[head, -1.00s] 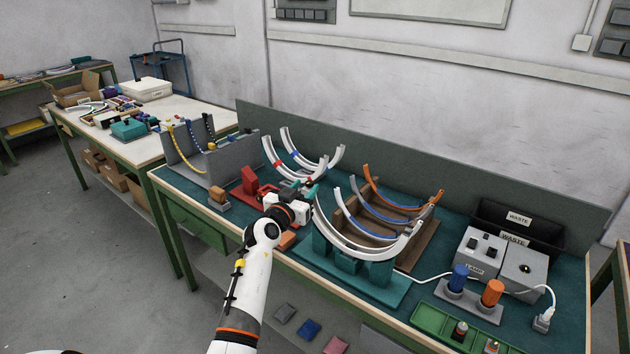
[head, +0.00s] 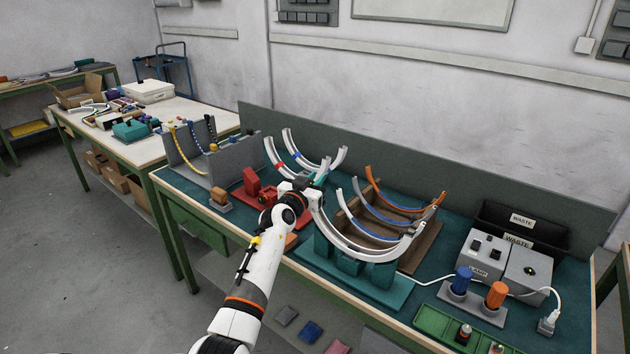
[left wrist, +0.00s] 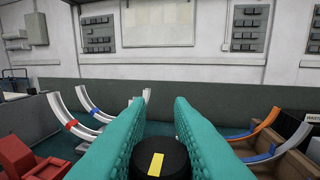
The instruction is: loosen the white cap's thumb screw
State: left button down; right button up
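A round black knob with a yellow stripe (left wrist: 157,158), which looks like the thumb screw, shows in the left wrist view. My left gripper (left wrist: 160,100) has its teal fingers on both sides of the knob, with the tips reaching past it. I see no clear gap between knob and fingers, but cannot tell if they press on it. In the head view my left gripper (head: 318,178) is by the left end of the white arc (head: 350,246) on a teal stand (head: 377,285). It hides the knob there, and I cannot make out the white cap. My right gripper is not in view.
A red block fixture (head: 252,184) stands left of my gripper. Other white arcs (head: 298,158) stand behind it. Orange and blue arcs on a brown stand (head: 425,240) are to the right. Grey boxes (head: 525,272) and a green tray (head: 437,325) are farther right.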

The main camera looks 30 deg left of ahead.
pick_arm(q)
jog(key=n+y+p, duration=0.1)
jog(key=p, duration=0.1)
jog(key=n+y+p, duration=0.1)
jog(key=p, duration=0.1)
jog(key=n+g+y+p, duration=0.1)
jog(key=y+p, duration=0.1)
jog(key=p, duration=0.1)
jog(key=shift+r, duration=0.25)
jog(key=shift+a+f+n+g+y, duration=0.2)
jog(key=shift+n+g+y, duration=0.15)
jog(key=shift+y, duration=0.45)
jog(key=shift+f+n+g+y, duration=0.2)
jog(key=shift+n+g+y, duration=0.05)
jog(key=shift+n+y, duration=0.35)
jog(key=n+g+y+b, duration=0.2)
jog(key=b, duration=0.4)
jog(key=n+g+y+b, duration=0.2)
jog(key=b, duration=0.4)
jog(key=s+a+n+g+y+b, duration=0.1)
jog(key=n+g+y+b, duration=0.1)
jog(key=b, duration=0.4)
jog(key=shift+g+y, duration=0.4)
jog(key=shift+g, duration=0.2)
jog(key=c, duration=1.3)
grip_release()
